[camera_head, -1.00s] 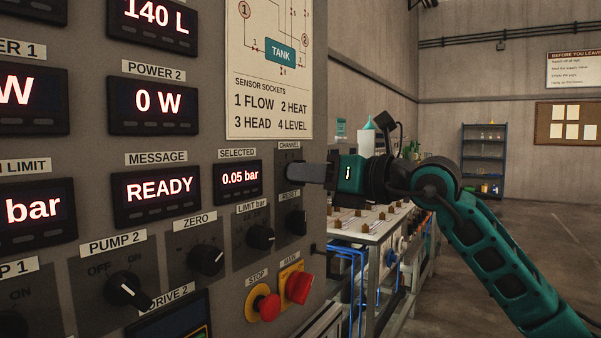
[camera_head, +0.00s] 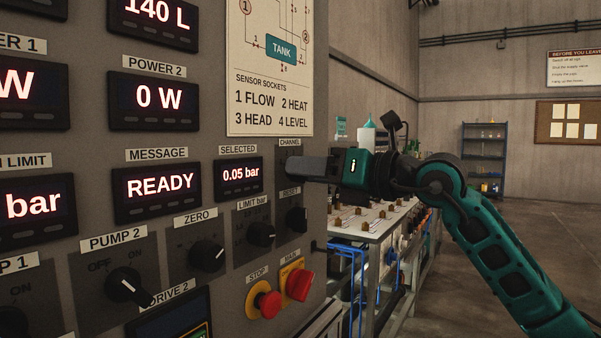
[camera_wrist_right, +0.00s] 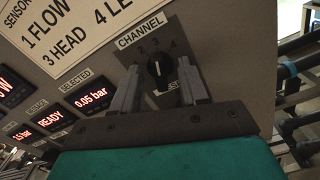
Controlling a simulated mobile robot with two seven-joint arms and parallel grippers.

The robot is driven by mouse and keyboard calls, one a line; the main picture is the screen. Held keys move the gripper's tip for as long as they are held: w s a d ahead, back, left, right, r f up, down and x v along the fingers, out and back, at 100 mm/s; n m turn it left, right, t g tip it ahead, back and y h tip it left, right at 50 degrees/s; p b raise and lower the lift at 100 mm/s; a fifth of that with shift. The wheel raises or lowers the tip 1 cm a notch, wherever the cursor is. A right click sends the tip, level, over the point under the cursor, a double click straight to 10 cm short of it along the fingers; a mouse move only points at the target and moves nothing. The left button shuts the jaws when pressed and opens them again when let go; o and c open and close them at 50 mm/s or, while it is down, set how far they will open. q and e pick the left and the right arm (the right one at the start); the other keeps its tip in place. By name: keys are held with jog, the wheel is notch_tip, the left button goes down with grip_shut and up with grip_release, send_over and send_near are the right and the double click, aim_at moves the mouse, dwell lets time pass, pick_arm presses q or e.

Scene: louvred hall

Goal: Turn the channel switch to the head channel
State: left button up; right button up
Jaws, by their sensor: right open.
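The channel switch (camera_wrist_right: 160,72) is a dark knob with a white mark on a dark plate under the CHANNEL label (camera_wrist_right: 142,30). In the right wrist view its mark points up, roughly toward the 3. My right gripper (camera_wrist_right: 158,80) is open, one finger on each side of the knob; I cannot tell whether they touch it. In the head view the right gripper (camera_head: 292,169) covers the knob. The SELECTED display (camera_head: 238,178) reads 0.05 bar. The sensor sockets chart (camera_head: 270,80) lists 3 HEAD. My left gripper is not in view.
Below the switch are the RESET knob (camera_head: 296,220), the LIMIT bar knob (camera_head: 261,235), a red STOP button (camera_head: 267,304) and a red MAIN knob (camera_head: 299,285). A bench (camera_head: 372,228) with blue hoses stands beyond the panel's right edge. The floor at right is clear.

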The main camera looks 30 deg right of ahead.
jog(key=b+v, duration=0.3)
jog(key=v, duration=0.3)
jog(key=shift+s+b, duration=0.15)
jog(key=shift+b, duration=0.25)
jog(key=shift+s+d+f, duration=0.1)
jog(key=shift+d, duration=0.05)
jog(key=b+v, duration=0.5)
jog(key=v, duration=0.7)
jog(key=shift+s+d, duration=0.25)
jog(key=shift+s, duration=0.05)
